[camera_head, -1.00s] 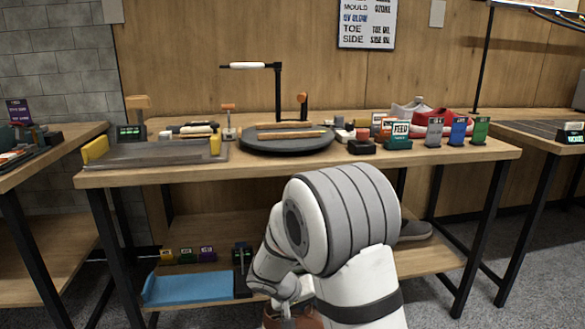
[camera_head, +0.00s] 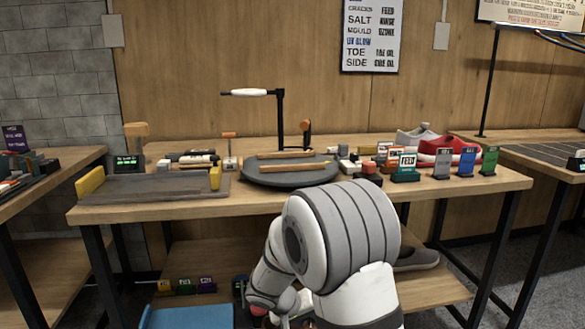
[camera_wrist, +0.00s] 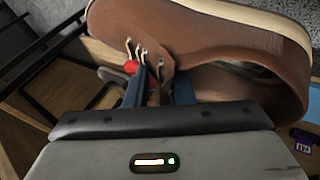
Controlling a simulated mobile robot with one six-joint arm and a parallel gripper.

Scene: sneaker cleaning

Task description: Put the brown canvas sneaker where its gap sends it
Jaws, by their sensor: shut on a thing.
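The brown canvas sneaker (camera_wrist: 190,50) fills the top and right of the wrist view, with a pale sole edge, metal eyelets and a dark opening. My gripper (camera_wrist: 158,92) is shut on its upper near the eyelets, one blue finger on each side. A small red part shows beside the left finger. In the head view my arm covers nearly all of the held sneaker at the bottom edge. On the bench stand colored label signs, among them a teal one (camera_head: 405,167) reading like "FEED"; smaller print is too blurred to read.
The wooden bench (camera_head: 245,200) holds a dark round turntable (camera_head: 290,178) with two wooden bars, a grey tray (camera_head: 150,188), a grey shoe (camera_head: 412,137) and a red shoe (camera_head: 440,148). A blue mat (camera_head: 190,317) and a dark shoe (camera_head: 415,259) are on the lower shelf.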

